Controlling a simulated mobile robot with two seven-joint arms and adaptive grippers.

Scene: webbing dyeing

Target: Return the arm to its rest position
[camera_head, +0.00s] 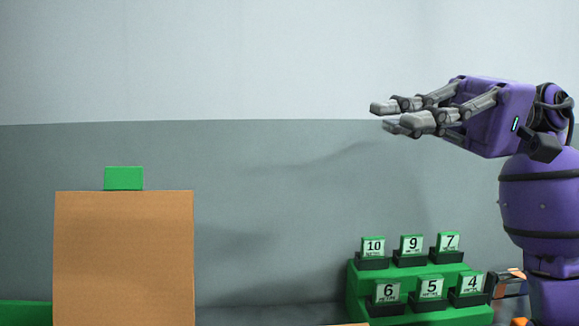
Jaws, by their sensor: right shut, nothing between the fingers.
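My right arm comes in from the right edge, with a purple wrist and grey fingers. My right gripper (390,115) is raised in front of the wall, pointing left, high above the green stand. Its fingers are shut, and I see nothing held in them. My left arm and left gripper are not in this view.
A green stepped stand (358,296) holds several numbered green tags in dark holders at the lower right. A brown board (124,258) stands at the lower left, with a green block (124,178) showing above its top edge. The space left of the raised gripper is clear.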

